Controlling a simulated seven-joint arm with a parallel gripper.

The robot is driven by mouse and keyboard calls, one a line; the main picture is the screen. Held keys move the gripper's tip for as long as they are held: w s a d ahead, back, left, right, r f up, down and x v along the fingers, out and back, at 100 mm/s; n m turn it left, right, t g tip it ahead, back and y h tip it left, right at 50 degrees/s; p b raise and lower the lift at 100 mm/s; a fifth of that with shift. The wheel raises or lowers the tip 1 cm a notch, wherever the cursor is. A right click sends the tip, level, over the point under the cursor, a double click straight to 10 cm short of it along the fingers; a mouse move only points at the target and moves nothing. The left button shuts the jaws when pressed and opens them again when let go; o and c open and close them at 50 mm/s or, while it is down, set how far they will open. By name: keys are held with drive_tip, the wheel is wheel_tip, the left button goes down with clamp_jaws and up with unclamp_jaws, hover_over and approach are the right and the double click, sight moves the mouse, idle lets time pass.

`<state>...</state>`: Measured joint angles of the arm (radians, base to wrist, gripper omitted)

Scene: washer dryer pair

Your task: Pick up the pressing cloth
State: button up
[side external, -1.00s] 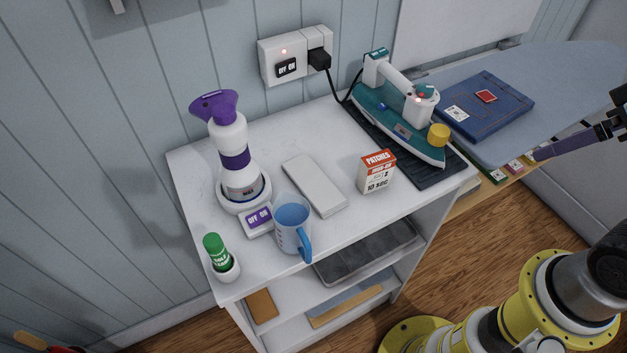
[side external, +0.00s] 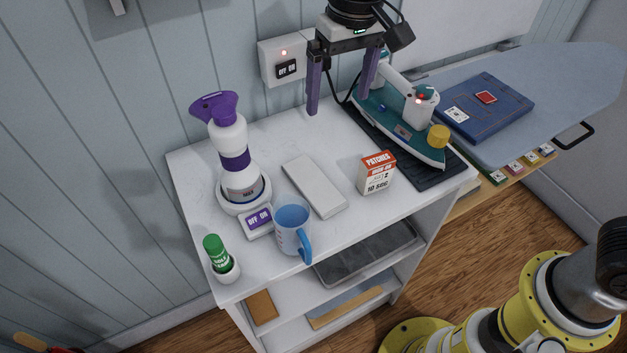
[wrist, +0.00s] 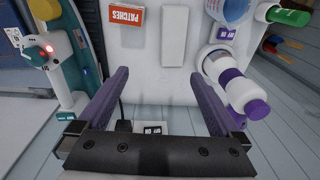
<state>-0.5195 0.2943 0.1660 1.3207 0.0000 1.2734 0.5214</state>
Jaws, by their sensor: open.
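The likely pressing cloth is a flat, pale grey-white folded rectangle (side external: 315,187), lying in the middle of the white cart top (side external: 270,150). In the wrist view it shows at the top centre (wrist: 174,37), beyond my fingertips. My gripper (side external: 339,106) is open and empty, with its two purple fingers pointing down over the back of the cart top, near the wall. The cloth is in front of it, apart from both fingers. The wrist view shows the open fingers (wrist: 160,72) with bare cart top between them.
A purple-white steamer (side external: 233,150), a blue measuring cup (side external: 292,222) and a green-capped bottle (side external: 216,250) stand left and front. The patches box (side external: 377,172) is right of the cloth. A teal iron (side external: 395,115) is close to my right finger. A wall outlet (side external: 283,62) is behind.

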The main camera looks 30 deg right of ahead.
drive_tip(key=n, duration=0.1)
approach(318, 187)
drive_tip(key=shift+g, duration=0.4)
drive_tip(key=f, duration=0.8)
drive_tip(key=shift+w+a+f, duration=0.15)
drive_tip(key=shift+w+f, duration=0.05)
drive_tip(key=shift+w, duration=0.1)
drive_tip(key=c, duration=1.3)
drive_tip(key=shift+r, duration=0.15)
